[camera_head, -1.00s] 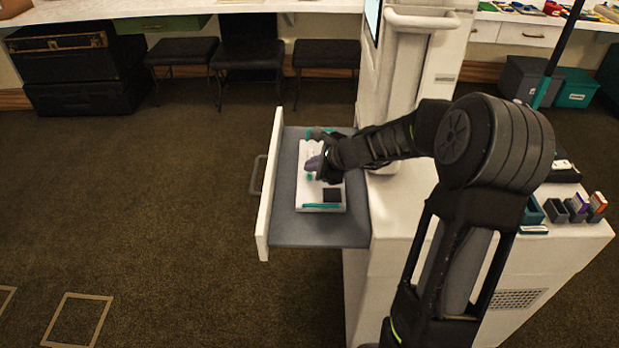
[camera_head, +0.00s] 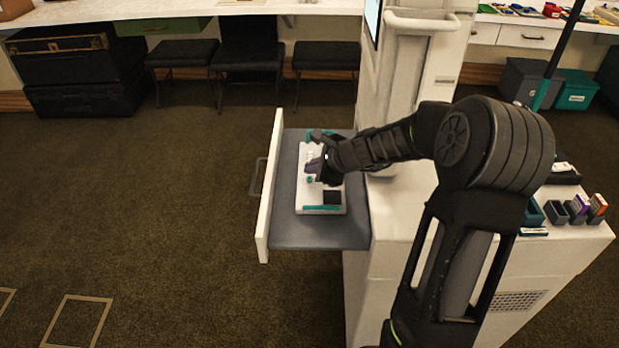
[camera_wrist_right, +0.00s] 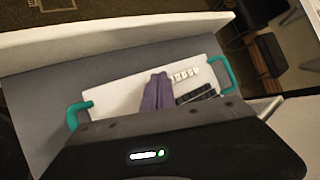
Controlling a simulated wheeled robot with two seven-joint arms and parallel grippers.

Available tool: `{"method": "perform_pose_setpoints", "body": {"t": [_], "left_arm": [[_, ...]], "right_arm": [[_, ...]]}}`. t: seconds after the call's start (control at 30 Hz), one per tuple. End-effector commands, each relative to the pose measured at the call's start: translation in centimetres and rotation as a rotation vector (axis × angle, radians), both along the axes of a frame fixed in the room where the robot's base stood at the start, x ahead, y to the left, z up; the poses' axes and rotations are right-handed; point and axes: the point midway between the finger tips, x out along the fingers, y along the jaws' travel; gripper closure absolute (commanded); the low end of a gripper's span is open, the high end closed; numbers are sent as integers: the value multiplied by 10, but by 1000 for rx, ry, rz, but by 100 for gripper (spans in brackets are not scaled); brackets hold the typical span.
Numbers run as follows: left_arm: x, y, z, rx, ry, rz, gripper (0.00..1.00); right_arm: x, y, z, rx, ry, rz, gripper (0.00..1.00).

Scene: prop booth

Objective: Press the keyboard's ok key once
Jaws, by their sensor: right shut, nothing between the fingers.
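The keyboard (camera_head: 321,208) is a white slab with teal handles at its two ends and a dark pad. It lies in the pulled-out drawer (camera_head: 290,233). In the right wrist view the keyboard (camera_wrist_right: 118,101) shows a row of small white keys and a block of black keys. My right gripper (camera_head: 312,166) is over the keyboard, its purple-grey fingers shut and empty. In the right wrist view the fingertips (camera_wrist_right: 158,78) are beside the white keys. I cannot tell whether they touch the surface. The ok key cannot be made out; the fingers hide part of the keys. My left gripper is out of view.
The drawer's white front panel (camera_head: 269,190) stands up on the left. The white cart (camera_head: 400,215) with a column is on the right, with small boxes (camera_head: 575,208) on its top. Open carpet lies to the left.

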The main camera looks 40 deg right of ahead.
Motion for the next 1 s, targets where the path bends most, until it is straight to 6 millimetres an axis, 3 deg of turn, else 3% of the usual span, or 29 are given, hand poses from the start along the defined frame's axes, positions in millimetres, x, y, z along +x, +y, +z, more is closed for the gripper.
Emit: {"method": "perform_pose_setpoints", "body": {"t": [0.7,1.0], "left_arm": [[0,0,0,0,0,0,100],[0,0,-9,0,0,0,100]], "right_arm": [[0,0,0,0,0,0,100],[0,0,-8,-1,0,1,100]]}}
